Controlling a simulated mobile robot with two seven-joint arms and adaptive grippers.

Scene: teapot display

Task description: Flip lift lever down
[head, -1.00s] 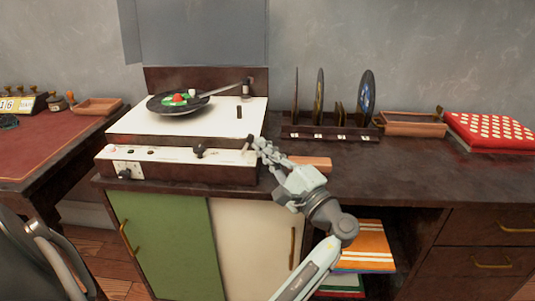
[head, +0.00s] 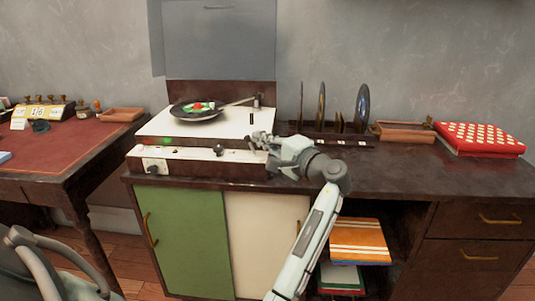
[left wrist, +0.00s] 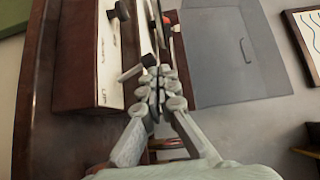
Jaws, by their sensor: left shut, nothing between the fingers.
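The record player (head: 205,154) has a white top, a pale front panel and dark wooden sides. A small lever (left wrist: 131,72) sticks out from the panel in the left wrist view; it looks like the lift lever. In the head view my gripper covers that end of the panel, so the lever's position is unclear. My left gripper (head: 259,139) is at the panel's right end, shut and empty. In the left wrist view its fingertips (left wrist: 157,84) are close beside the lever; I cannot tell whether they touch. My right gripper is not in view.
A black record (head: 190,113) with the tonearm (head: 240,101) over its edge lies on the player. A dark knob (head: 219,150) is left of my gripper. A record rack (head: 330,140), an orange tray (head: 403,133) and a red dotted box (head: 480,138) stand to the right.

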